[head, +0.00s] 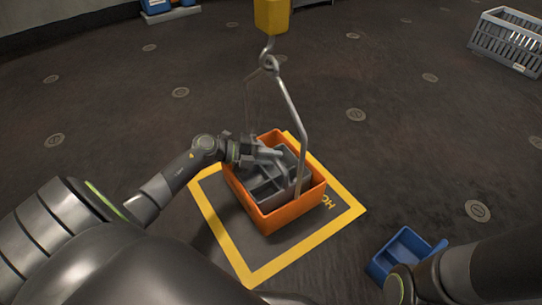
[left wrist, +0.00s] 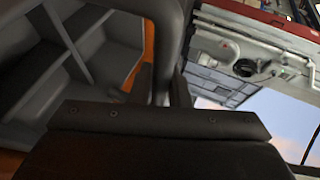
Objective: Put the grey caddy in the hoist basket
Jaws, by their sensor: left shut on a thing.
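The grey caddy (head: 264,190), a tray with open compartments, is inside the walls of the orange hoist basket (head: 278,219). Whether it rests on the basket floor is hidden. My left gripper (head: 273,156) is over the caddy at the basket's far side, shut on the caddy's handle. In the left wrist view, the dark handle (left wrist: 168,45) runs down between the fingers, with the caddy's compartments (left wrist: 75,55) to the left and orange basket wall (left wrist: 149,42) behind. My right forearm shows at lower right; its gripper is out of view.
The basket's metal bail (head: 291,105) rises to a hook (head: 268,62) under a yellow hoist block (head: 271,15). A yellow floor square (head: 228,254) surrounds the basket. A blue bin (head: 405,250) lies at lower right. A grey crate (head: 508,42) stands far right. Surrounding floor is mostly clear.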

